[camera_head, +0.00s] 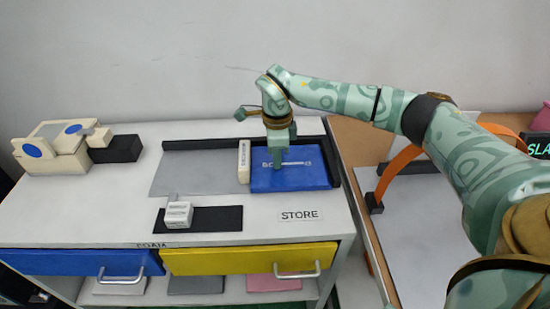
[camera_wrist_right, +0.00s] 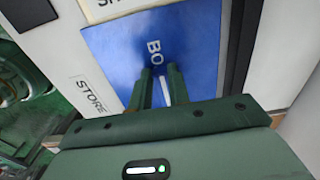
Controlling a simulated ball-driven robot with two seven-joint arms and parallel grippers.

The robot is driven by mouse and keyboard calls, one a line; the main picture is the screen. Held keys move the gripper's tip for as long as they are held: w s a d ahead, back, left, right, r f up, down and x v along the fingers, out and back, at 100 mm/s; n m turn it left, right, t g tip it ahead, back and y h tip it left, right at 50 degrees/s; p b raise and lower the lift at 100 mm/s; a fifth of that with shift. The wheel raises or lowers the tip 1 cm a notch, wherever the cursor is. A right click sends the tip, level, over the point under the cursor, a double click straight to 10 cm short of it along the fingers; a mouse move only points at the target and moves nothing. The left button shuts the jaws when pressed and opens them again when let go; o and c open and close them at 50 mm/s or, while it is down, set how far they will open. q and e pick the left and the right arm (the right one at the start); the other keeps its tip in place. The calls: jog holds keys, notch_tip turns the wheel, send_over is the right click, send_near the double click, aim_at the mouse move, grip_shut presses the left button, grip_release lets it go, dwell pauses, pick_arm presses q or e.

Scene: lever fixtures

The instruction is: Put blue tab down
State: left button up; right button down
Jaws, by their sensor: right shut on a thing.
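The blue tab (camera_head: 312,178) is a flat blue panel with white lettering on the white cabinet top, at the right, against a dark raised border. It also shows in the right wrist view (camera_wrist_right: 195,50), under the fingers. My right gripper (camera_head: 279,165) points down onto it. Its fingers (camera_wrist_right: 161,74) are close together with a narrow white strip showing between them, and they are shut on the tab. The exact grip is partly hidden by the fingers. My left gripper is in no view.
A white lettered block (camera_head: 244,162) stands at the tab's left side, beside a grey mat (camera_head: 195,172). A white block (camera_head: 178,215) sits on a black strip in front. A STORE label (camera_head: 299,216) lies near the front edge. A cream fixture (camera_head: 55,150) stands far left.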

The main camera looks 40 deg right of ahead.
jog(key=shift+r, duration=0.15)
jog(key=c, duration=1.3)
grip_release()
pick_arm(q)
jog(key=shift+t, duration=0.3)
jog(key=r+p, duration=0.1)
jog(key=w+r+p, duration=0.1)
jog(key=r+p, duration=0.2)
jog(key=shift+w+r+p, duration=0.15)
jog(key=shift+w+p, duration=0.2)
jog(key=shift+p, duration=0.05)
pick_arm(e)
notch_tip(320, 180, up, 12)
